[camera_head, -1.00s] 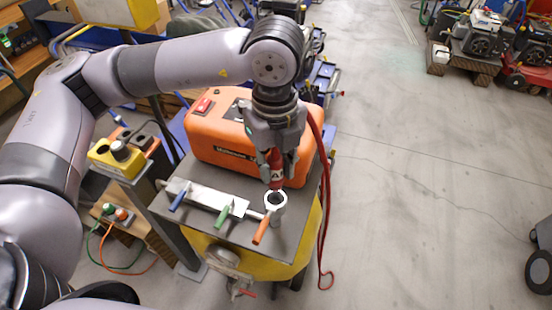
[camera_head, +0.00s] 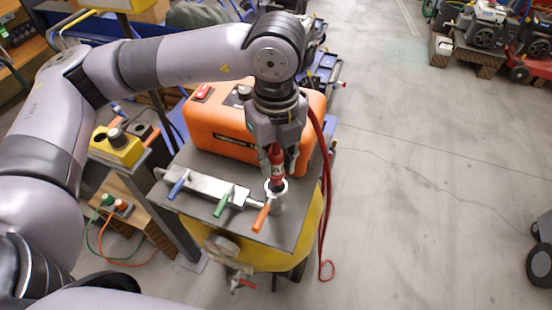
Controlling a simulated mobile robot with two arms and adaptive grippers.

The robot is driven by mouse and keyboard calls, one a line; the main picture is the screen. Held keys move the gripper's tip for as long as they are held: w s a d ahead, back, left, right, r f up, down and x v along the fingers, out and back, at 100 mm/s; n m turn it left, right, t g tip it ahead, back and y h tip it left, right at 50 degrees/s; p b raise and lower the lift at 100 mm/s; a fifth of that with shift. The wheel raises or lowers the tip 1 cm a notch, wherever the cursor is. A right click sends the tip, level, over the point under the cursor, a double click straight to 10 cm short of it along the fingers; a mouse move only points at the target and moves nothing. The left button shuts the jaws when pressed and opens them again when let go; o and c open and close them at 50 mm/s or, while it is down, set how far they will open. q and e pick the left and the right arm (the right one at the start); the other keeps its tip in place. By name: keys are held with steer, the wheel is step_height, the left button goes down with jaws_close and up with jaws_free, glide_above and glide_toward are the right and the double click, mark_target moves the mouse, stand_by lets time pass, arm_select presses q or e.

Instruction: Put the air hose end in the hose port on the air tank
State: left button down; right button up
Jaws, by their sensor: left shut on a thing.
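My left gripper (camera_head: 276,160) points down and is shut on the red air hose end (camera_head: 277,166). The hose end is upright, and its lower tip is at the mouth of the round pale hose port (camera_head: 277,196); how deep it sits is hard to tell. The port stands at the front right of the grey top plate of the yellow air tank (camera_head: 300,247). The red hose (camera_head: 326,205) hangs down the tank's right side to a loop near the floor. My right gripper is not in view.
An orange compressor housing (camera_head: 222,130) stands right behind the port. A metal manifold (camera_head: 205,187) with blue, green and orange levers lies left of it, the orange lever (camera_head: 261,218) close in front of the port. A yellow control box (camera_head: 117,148) is at left.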

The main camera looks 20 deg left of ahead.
mark_target(276, 175)
arm_select(q)
steer(key=shift+b, duration=0.35)
stand_by(0.3)
stand_by(0.4)
steer(key=shift+f+b, duration=2.2)
steer(key=shift+b, duration=0.15)
steer(key=c, duration=1.3)
jaws_free()
steer(key=shift+r, duration=0.15)
step_height(276, 175, up, 12)
steer(key=shift+f, duration=0.1)
